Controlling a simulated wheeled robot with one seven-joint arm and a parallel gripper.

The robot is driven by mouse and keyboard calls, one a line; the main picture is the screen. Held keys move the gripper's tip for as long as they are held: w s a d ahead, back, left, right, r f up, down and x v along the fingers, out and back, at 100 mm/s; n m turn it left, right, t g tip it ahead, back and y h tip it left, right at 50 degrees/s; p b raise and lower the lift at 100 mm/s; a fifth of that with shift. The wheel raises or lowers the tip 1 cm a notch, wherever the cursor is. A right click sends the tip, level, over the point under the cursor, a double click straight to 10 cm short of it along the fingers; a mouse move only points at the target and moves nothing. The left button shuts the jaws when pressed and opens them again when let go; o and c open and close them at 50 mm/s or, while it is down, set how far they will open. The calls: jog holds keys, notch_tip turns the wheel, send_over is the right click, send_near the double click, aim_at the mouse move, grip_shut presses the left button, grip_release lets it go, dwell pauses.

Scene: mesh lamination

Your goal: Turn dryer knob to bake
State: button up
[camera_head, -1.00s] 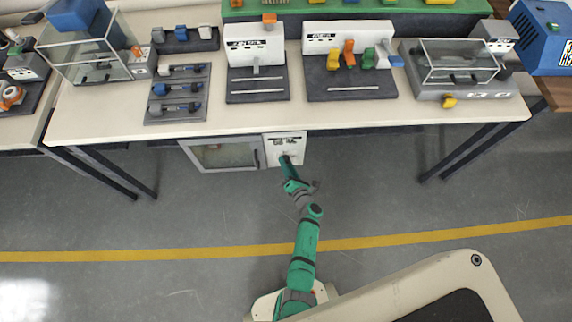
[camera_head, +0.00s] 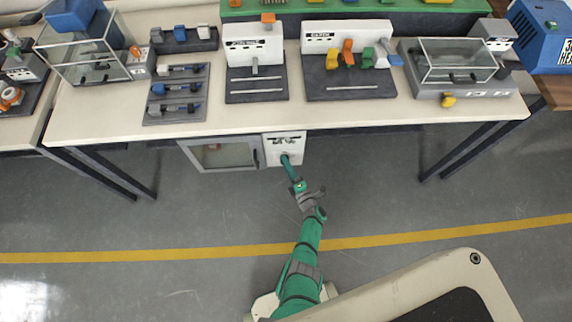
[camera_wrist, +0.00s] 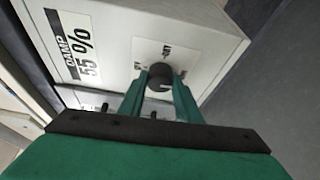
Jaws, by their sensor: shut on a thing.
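The dryer (camera_head: 222,155) hangs under the table's front edge, with a window door at left and a white control panel (camera_head: 286,146) at right. In the wrist view the dark round knob (camera_wrist: 159,77) sits on a pale plate with small printed marks around it. My gripper (camera_wrist: 160,84) has its two green fingers on either side of the knob, shut on it. In the head view my gripper (camera_head: 287,160) reaches the panel and hides the knob. The mark the knob points at cannot be read.
The table (camera_head: 350,115) carries several fixtures above the dryer. A tray with blue-handled tools (camera_head: 177,94) stands at left, a glass-sided box (camera_head: 458,65) at right. The floor (camera_head: 400,200) around my arm is clear between the table legs.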

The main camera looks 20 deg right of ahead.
jog(key=shift+a, duration=0.1)
dwell(0.3)
jog(key=o, duration=1.1)
jog(key=shift+c, duration=0.2)
jog(key=s+d, duration=0.1)
jog(key=s, duration=0.9)
jog(key=shift+s+d+r, duration=0.15)
jog(key=shift+s, duration=0.25)
